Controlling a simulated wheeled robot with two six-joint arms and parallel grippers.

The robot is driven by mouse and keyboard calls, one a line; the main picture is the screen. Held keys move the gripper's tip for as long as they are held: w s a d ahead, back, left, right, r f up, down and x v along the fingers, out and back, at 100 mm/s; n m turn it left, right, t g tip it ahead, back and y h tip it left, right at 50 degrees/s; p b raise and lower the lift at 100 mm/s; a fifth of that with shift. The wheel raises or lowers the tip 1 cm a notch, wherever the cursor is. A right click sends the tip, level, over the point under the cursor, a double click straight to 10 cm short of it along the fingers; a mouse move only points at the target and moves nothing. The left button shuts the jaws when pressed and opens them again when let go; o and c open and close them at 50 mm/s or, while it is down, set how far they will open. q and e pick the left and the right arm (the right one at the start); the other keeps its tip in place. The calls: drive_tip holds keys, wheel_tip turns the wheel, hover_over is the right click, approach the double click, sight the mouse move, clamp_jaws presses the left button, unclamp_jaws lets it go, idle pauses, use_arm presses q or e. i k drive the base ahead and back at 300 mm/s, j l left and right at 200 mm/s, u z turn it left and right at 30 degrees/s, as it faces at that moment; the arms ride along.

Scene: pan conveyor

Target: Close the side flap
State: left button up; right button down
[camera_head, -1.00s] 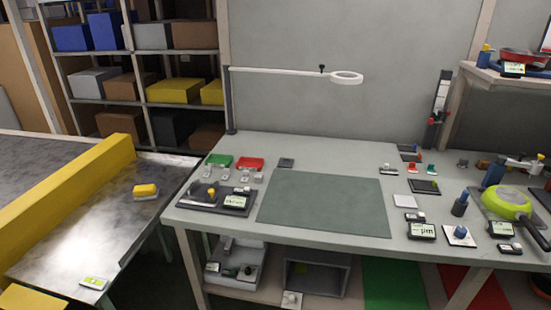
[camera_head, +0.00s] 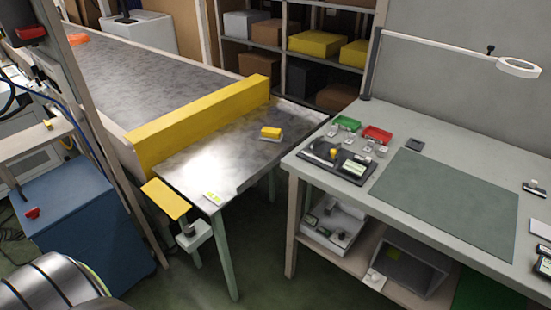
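A small flat yellow plate (camera_head: 166,198) juts out at the near corner of the conveyor, beside the end of a long yellow barrier (camera_head: 205,122). It may be the side flap, but no label shows this. A clamp-like grey fitting (camera_head: 193,235) sits just below the plate. The long barrier stands upright across the metal conveyor surface (camera_head: 150,62). Neither of my grippers is in view.
A yellow-topped block (camera_head: 271,133) and a small label display (camera_head: 212,198) lie on the metal end table. A blue cabinet (camera_head: 85,215) stands left of the conveyor. The workbench (camera_head: 450,225) is at right. Dark floor lies open in front.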

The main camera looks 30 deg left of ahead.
sight(172, 204)
drive_tip(key=j+u, duration=0.2)
drive_tip(key=u, duration=0.2)
drive_tip(key=j+u, duration=0.2)
drive_tip(key=u, duration=0.2)
